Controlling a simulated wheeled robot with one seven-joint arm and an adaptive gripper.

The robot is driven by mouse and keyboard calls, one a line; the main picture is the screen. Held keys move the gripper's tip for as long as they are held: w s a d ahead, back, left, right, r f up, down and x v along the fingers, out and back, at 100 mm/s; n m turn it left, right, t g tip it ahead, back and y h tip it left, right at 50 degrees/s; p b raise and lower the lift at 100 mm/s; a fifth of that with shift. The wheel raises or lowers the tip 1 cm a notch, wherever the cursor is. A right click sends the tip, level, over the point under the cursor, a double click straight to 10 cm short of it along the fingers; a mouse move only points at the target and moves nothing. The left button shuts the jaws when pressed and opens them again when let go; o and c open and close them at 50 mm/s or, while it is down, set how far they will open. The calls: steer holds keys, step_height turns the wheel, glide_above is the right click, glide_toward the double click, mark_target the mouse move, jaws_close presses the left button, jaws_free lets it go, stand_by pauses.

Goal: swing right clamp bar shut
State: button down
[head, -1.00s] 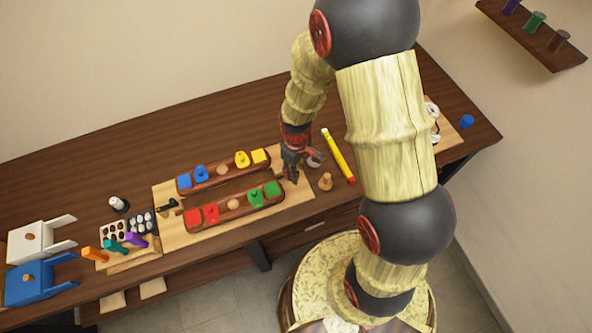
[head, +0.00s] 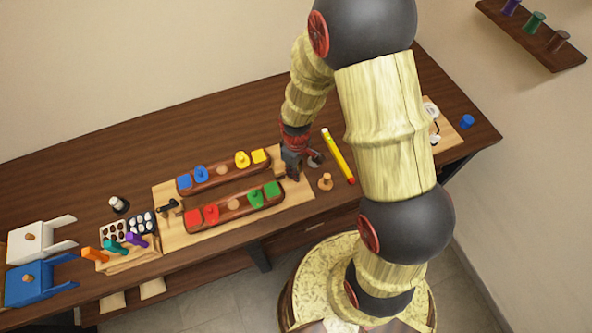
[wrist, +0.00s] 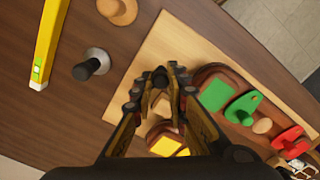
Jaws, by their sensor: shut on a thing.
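My gripper (head: 292,172) is at the right end of the wooden board (head: 304,190), by the ends of the two dark wood rails. In the wrist view my gripper (wrist: 160,83) has its fingertips closed around a small dark knob (wrist: 160,76), which looks like the handle of the right clamp bar. A tan wooden piece (wrist: 165,106) shows between the fingers below it, and also beside the gripper in the head view (head: 280,172). The fingers hide most of the bar, so I cannot tell its exact angle.
The upper rail (head: 219,176) carries blue and yellow pieces, the lower rail (head: 222,214) red and green ones.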

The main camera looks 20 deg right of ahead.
steer(key=shift+a, duration=0.15)
steer(key=m, duration=0.1)
steer(key=a+m, duration=0.1)
steer(key=m, duration=0.1)
steer(key=w+a+m, duration=0.1)
steer(key=shift+m, duration=0.4)
steer(key=m, duration=0.1)
steer(key=w+a+m, duration=0.1)
steer(key=m, duration=0.2)
steer(key=shift+w+a+m, duration=0.2)
steer(key=shift+w+m, duration=0.1)
steer(key=m, duration=0.1)
steer(key=w+m, duration=0.1)
steer(key=m, duration=0.1)
steer(key=shift+w+a, duration=0.25)
steer(key=shift+a, duration=0.1)
steer(key=shift+w+a+m+b, duration=0.15)
steer(key=shift+w+m, duration=0.2)
steer(key=shift+m, duration=0.55)
steer(key=shift+w+d+m+b, duration=0.15)
steer(key=shift+w+m, duration=0.2)
steer(key=shift+m, duration=0.55)
steer(key=shift+w+a, duration=0.1)
steer(key=c, duration=1.7)
jaws_free()
steer(key=shift+c, duration=0.2)
